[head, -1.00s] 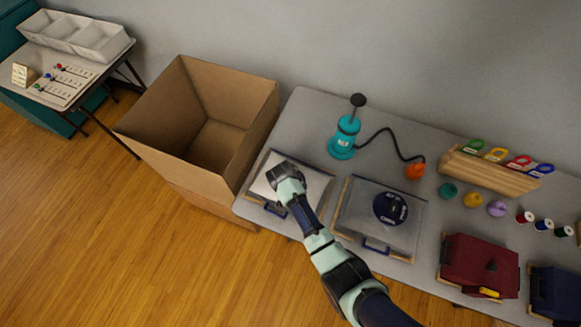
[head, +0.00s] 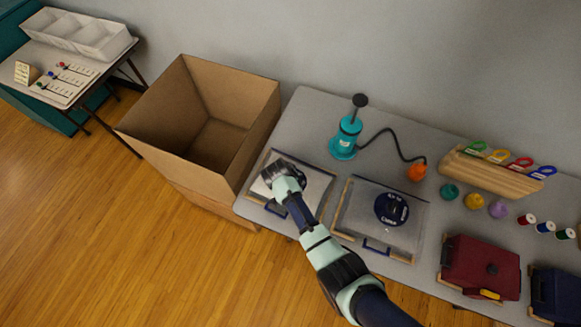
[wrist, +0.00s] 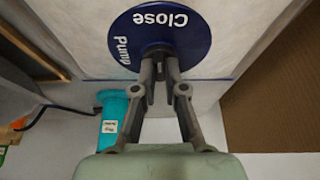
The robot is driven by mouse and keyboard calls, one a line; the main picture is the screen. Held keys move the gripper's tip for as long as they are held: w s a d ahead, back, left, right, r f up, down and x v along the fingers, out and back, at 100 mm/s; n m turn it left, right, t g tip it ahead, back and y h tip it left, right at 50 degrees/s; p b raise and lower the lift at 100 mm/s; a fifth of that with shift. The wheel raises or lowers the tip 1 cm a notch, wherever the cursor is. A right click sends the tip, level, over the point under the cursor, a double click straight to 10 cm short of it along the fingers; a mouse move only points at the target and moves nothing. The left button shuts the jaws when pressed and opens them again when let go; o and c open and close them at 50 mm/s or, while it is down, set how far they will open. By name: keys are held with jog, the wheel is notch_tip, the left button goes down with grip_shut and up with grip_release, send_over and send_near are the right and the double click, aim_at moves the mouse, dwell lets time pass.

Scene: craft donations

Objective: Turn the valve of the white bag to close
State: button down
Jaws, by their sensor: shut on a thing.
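The white bag (head: 316,190) lies flat at the left end of the grey table, with a blue bar at its front edge. In the wrist view, the valve (wrist: 112,45) is a round dark blue disc marked "Close" and "Pump". The "Close" mark is toward the top of that picture, "Pump" to the left.
A grey bag (head: 350,215) with a blue valve disc lies to the right. A teal pump (head: 346,138) with a hose stands behind. An open cardboard box (head: 160,150) adjoins the table's left end. Dark red (head: 478,265) and navy (head: 556,290) packs lie at right.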

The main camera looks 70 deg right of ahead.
jog(key=c, duration=1.2)
grip_release()
jog(key=v, duration=1.2)
jog(key=shift+d, duration=0.1)
